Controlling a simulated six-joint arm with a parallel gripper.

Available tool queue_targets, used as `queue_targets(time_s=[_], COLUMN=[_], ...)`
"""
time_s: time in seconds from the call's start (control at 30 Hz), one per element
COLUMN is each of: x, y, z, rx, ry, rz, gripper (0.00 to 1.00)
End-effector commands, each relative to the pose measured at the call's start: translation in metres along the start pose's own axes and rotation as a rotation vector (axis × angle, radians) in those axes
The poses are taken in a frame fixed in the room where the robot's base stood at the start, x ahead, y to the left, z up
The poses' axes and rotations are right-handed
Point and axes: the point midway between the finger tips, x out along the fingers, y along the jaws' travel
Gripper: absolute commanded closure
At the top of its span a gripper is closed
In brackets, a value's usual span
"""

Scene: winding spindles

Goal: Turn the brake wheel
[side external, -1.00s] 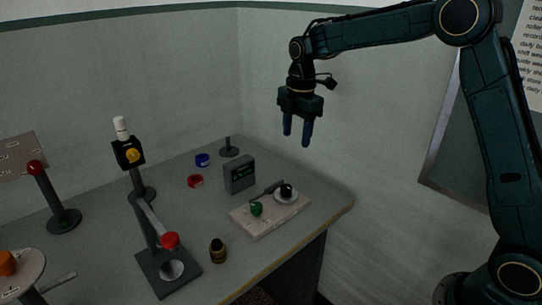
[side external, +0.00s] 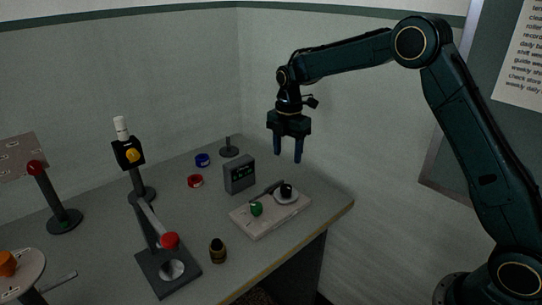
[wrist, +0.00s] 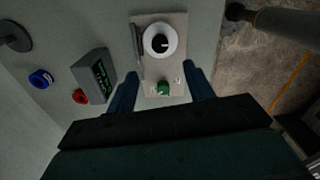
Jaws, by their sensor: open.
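A pale plate (side external: 272,219) lies on the table and bears a white disc with a black knob (side external: 286,191), a green knob (side external: 256,209) and a dark lever beside them. I cannot tell for certain which part is the brake wheel; the disc with the black knob looks wheel-like. In the wrist view the disc (wrist: 161,41) is beyond my fingertips and the green knob (wrist: 163,88) shows between the fingers. My gripper (side external: 288,159) is open and empty, pointing down above the plate, apart from it.
A grey box with a green display (side external: 239,174) stands left of the plate. Red (side external: 195,181) and blue (side external: 202,160) rings lie behind. A dark stand with a red knob (side external: 170,241) and a small dark cylinder (side external: 217,250) are left-front. The table edge is right of the plate.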

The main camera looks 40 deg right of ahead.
Motion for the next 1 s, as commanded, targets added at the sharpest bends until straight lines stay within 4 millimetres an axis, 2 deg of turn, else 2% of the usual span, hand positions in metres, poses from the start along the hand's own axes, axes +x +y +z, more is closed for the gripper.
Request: queue_targets(time_s=[0.6,0.8,1.0], x=[0.091,0.108,0.113], y=[-0.001,0.0,0.0], z=[0.0,0.0,0.0], rx=[0.0,0.0,0.0], ry=[0.001,0.0,0.0], rz=[-0.003,-0.001,-0.001], gripper=[0.48,0.48,0.48])
